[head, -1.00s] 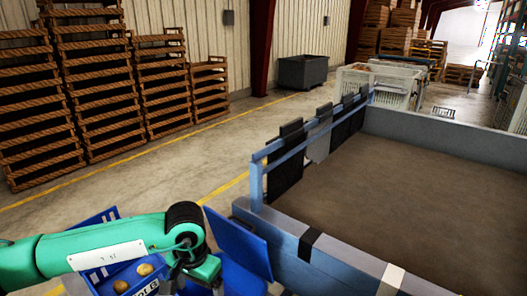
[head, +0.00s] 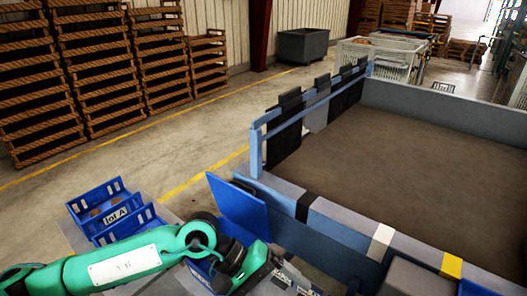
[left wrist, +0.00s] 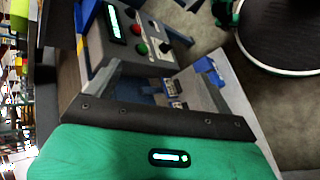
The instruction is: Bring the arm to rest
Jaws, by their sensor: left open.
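My left arm, green with black joints, comes in from the lower left in the head view. My left gripper (head: 292,280) is at the bottom edge, beyond the blue crates and in front of the grader's near side. It is partly cut off there and holds nothing that I can see. In the left wrist view the green wrist housing fills the bottom, and the open gripper (left wrist: 188,92) shows above it. My right gripper is in neither view.
A blue crate (head: 122,231) marked "lot A" stands left of my arm. An upright blue panel (head: 238,207) is close behind my wrist. The grader's bed (head: 420,175) lies to the right. A control box (left wrist: 128,48) with buttons shows in the wrist view.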

